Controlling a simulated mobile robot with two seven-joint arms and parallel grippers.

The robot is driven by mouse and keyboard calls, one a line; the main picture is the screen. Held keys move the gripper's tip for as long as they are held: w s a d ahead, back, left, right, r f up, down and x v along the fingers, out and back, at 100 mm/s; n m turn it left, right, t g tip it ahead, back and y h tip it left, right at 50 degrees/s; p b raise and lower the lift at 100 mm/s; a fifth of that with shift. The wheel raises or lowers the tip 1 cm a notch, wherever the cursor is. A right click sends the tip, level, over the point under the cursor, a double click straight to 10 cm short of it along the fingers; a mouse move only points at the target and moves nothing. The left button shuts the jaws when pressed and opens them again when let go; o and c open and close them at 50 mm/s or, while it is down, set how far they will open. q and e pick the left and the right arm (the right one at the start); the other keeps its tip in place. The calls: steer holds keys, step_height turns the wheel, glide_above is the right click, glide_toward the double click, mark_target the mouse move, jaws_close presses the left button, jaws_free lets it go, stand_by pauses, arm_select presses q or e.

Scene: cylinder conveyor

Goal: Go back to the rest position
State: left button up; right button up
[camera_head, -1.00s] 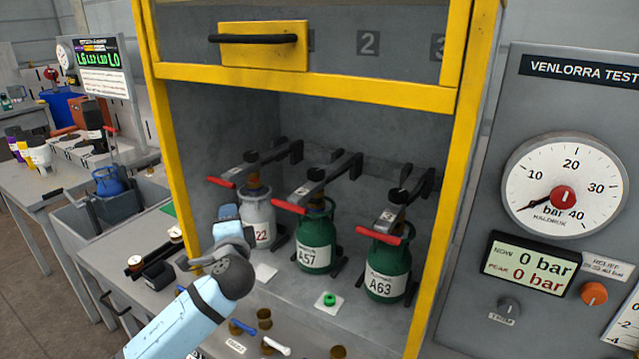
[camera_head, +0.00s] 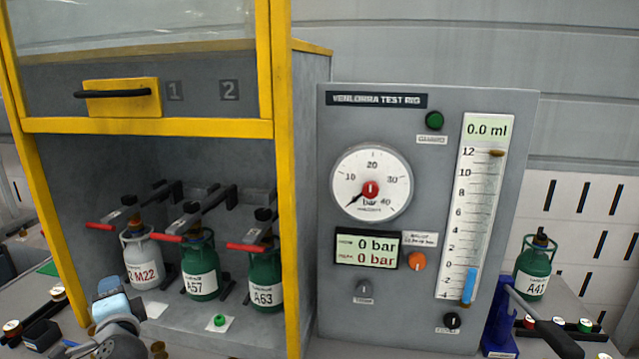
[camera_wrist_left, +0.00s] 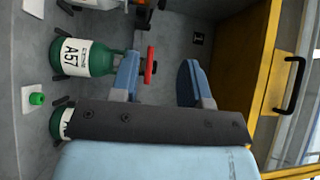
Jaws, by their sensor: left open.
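My left gripper (camera_wrist_left: 160,80) is open in the left wrist view, its two blue fingers apart. A red clamp handle shows beyond the fingers, and I cannot tell its distance from them. In the head view my left gripper (camera_head: 116,302) is at the lower left, in front of the grey cylinder M22 (camera_head: 143,262). The green cylinders A57 (camera_head: 200,270) and A63 (camera_head: 265,283) stand upright to its right inside the yellow-framed cabinet. A57 (camera_wrist_left: 85,57) also shows in the left wrist view. My right gripper is not in view.
The test rig panel (camera_head: 340,110) stands right of the cabinet; its display (camera_head: 366,250) reads 0 bar. A green cylinder A41 (camera_head: 534,268) stands at the far right. The raised cabinet door has a black handle (camera_head: 112,93). A small green ring (camera_head: 219,321) lies on a white card.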

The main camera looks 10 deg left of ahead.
arm_select(q)
steer(key=s+d+f+g+h, duration=0.1)
steer(key=s+d+f+h, duration=0.2)
steer(key=f, duration=0.4)
steer(key=s+d+f+h, duration=0.2)
steer(key=d+f+h, duration=0.1)
steer(key=d+f, duration=0.3)
steer(key=s+d+f+g+h, duration=0.1)
steer(key=s+d+f+h, duration=0.15)
steer(key=f, duration=0.55)
steer(key=s+d+f+n+g+h, duration=0.1)
steer(key=s+d+f+n+h, duration=0.25)
steer(key=s+d+f, duration=0.35)
steer(key=s+d+f+n+g+h, duration=0.1)
steer(key=s+d+f+n+h, duration=0.25)
steer(key=s+d, duration=0.55)
step_height(320, 180, up, 13)
steer(key=a+p, duration=0.2)
steer(key=p, duration=1.3)
steer(key=shift+s+a+m+t, duration=0.15)
steer(key=shift+s+m+t, duration=0.15)
steer(key=shift+s+t, duration=0.15)
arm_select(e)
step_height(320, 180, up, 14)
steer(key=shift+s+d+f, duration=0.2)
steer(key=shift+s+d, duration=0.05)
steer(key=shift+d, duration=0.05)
